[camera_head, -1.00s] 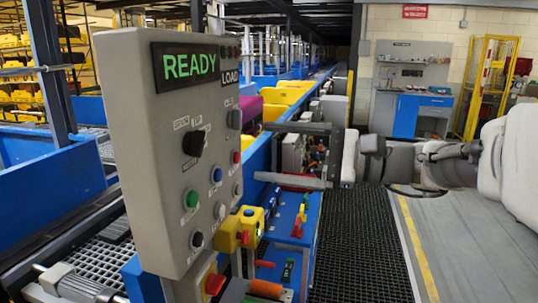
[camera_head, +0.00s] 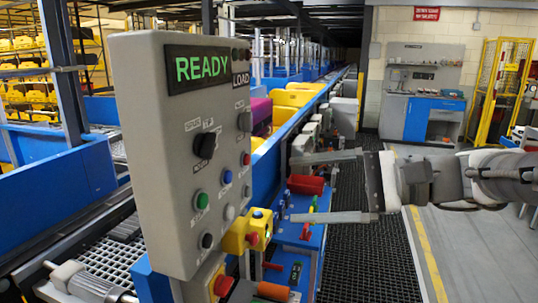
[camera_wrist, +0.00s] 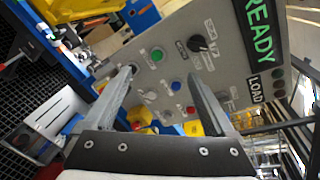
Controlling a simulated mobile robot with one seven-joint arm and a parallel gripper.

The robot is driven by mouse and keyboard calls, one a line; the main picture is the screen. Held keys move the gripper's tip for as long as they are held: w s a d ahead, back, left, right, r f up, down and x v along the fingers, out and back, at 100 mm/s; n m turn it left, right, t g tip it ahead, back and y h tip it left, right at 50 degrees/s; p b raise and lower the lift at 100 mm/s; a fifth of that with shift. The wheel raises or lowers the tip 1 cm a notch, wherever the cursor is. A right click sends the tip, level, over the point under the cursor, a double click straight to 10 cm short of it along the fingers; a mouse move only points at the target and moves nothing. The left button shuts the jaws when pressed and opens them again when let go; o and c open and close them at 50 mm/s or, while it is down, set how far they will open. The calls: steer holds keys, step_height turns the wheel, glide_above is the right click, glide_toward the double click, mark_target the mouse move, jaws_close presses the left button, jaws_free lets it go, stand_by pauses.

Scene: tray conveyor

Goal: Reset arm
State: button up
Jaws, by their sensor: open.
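My gripper (camera_head: 325,187) is at the right of the control panel in the head view, with its two fingers spread apart and nothing between them. In the wrist view my gripper (camera_wrist: 160,95) points toward the panel face, its fingers open. The grey control panel (camera_head: 140,140) stands at left centre and also shows in the wrist view (camera_wrist: 150,30). Its screen (camera_head: 205,67) reads READY, with LOAD beside it. A black knob (camera_head: 206,146) and several coloured buttons, one of them green (camera_head: 201,200), are on its face. My gripper is apart from the panel.
A yellow box with a red button (camera_head: 246,232) sits by the panel's lower right edge. A blue bench (camera_head: 305,238) with small coloured items lies below my gripper. The conveyor runs back behind the panel. The floor at right is clear to the back workbench (camera_head: 425,118).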

steer(key=s+f+n+g+h, duration=0.2)
steer(key=s+f+n+h, duration=0.3)
steer(key=s+f+h, duration=0.5)
steer(key=s+d+f+n+t+h+p, duration=0.1)
steer(key=d+f+n+t+h, duration=0.2)
steer(key=d, duration=0.4)
steer(key=f+n+h, duration=0.1)
steer(key=n+h, duration=0.1)
steer(key=shift+f+n, duration=0.15)
steer(key=shift+n, duration=0.25)
steer(key=shift+c, duration=0.2)
